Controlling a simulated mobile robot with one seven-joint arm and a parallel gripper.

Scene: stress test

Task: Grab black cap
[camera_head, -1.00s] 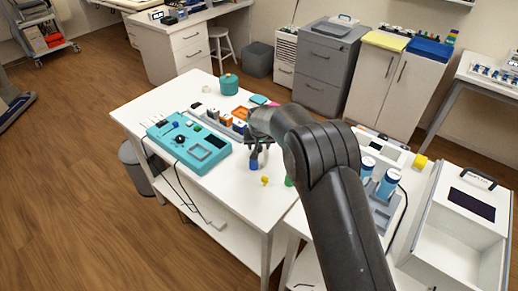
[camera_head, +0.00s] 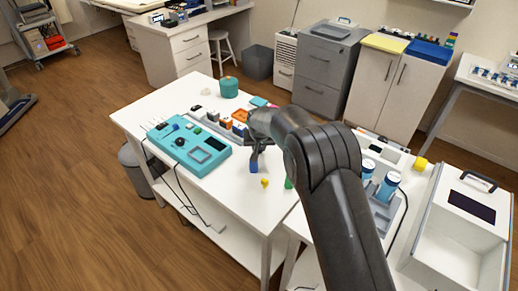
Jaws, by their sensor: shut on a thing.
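My gripper (camera_head: 254,160) points down over the right part of the white table (camera_head: 222,205). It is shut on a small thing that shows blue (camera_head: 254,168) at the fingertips. The dark fingers and the arm cover much of it, and I cannot make out a separate black cap there. A round black piece (camera_head: 180,143) sits on top of the teal device (camera_head: 195,147), left of the gripper.
A small yellow piece (camera_head: 264,183) stands just in front of the gripper, with a green piece (camera_head: 289,183) beside my arm. A row of small coloured items lies behind the teal device. A teal jar (camera_head: 229,87) stands at the back. The table's front is clear.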

